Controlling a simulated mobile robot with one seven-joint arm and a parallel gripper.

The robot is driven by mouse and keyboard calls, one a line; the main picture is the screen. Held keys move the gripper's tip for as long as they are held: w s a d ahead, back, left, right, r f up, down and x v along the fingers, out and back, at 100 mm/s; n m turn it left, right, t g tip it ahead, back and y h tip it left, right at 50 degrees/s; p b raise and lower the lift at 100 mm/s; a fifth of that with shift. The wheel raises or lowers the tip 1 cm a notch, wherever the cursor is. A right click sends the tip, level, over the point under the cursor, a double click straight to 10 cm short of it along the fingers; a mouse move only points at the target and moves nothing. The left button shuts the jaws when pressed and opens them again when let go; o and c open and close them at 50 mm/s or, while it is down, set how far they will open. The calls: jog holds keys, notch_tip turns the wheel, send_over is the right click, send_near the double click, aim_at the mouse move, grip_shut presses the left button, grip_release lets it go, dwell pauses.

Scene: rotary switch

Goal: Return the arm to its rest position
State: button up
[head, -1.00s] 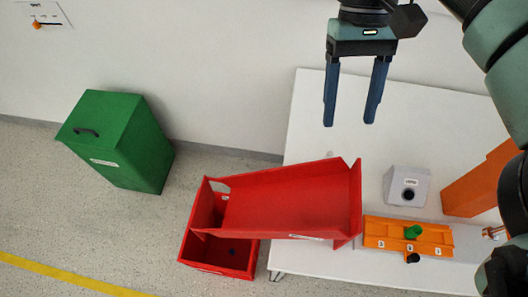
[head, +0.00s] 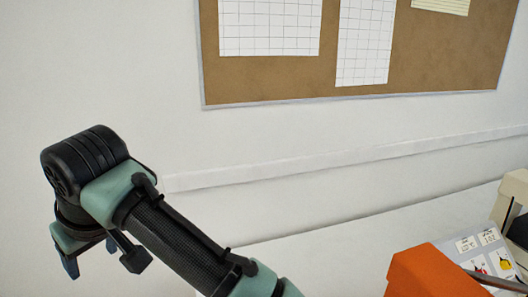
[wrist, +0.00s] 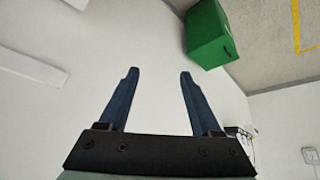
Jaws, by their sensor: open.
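My gripper (head: 90,260) hangs at the lower left of the head view, pointing down, with my arm reaching to it from the bottom. Only parts of its blue fingers show there. In the wrist view my gripper (wrist: 158,74) is open, its two blue fingers apart with nothing between them. It touches nothing that I can see. The rotary switch panel is not in the head view.
A white table (head: 340,245) stands along the wall below a cork board (head: 300,75) with paper sheets. An orange block (head: 428,274) and a sheet with pictures are at the lower right. The wrist view shows a green bin (wrist: 207,35) beyond the fingers.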

jog(key=a+r+t+y, duration=0.2)
jog(key=a+r+y, duration=0.2)
jog(key=r, duration=0.3)
jog(key=d+r+m+t+y, duration=0.1)
jog(key=d+r+t+y, duration=0.2)
jog(key=r, duration=0.6)
jog(key=d+r+t+y, duration=0.1)
jog(key=d+r+t, duration=0.2)
jog(key=r+t, duration=0.4)
jog(key=s+d+r+m+t+h, duration=0.3)
jog(key=d+t+h, duration=0.1)
jog(key=d, duration=0.4)
jog(key=s+d+r+m+t+h, duration=0.3)
jog(key=d+m+t+h, duration=0.1)
jog(key=d, duration=0.4)
jog(key=s+d+r+m+t+h, duration=0.3)
jog(key=d+r+h, duration=0.1)
jog(key=d, duration=0.4)
jog(key=shift+s+d+m+t+h, duration=0.3)
jog(key=shift+s+t+h, duration=0.1)
jog(key=shift+h, duration=0.1)
jog(key=shift+w, duration=0.1)
